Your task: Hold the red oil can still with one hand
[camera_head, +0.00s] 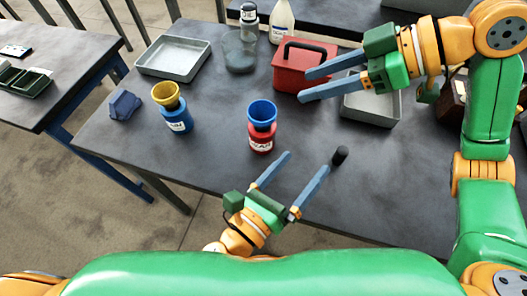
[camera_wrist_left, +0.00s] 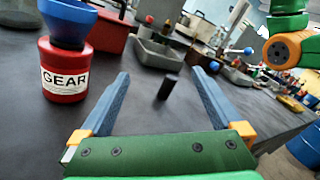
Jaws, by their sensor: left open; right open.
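The red oil can (camera_head: 261,141) stands upright on the table with a blue funnel (camera_head: 262,111) on its top. In the left wrist view the can (camera_wrist_left: 64,68) shows a white label reading "GEAR", left of my fingers. My left gripper (camera_head: 303,162) is open and empty at the table's front, with its fingers in front of and to the right of the can, apart from it. A small black cylinder (camera_head: 341,155) stands near the tip of its right finger. My right gripper (camera_head: 303,86) is open, its fingers beside and over the red toolbox (camera_head: 301,68).
A blue can (camera_head: 177,120) with a yellow funnel (camera_head: 165,94) stands left of the red can. Trays (camera_head: 173,58) and (camera_head: 370,109), a glass jar (camera_head: 239,52), bottles (camera_head: 282,21) and a blue object (camera_head: 124,104) surround them. The table between the cans is clear.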

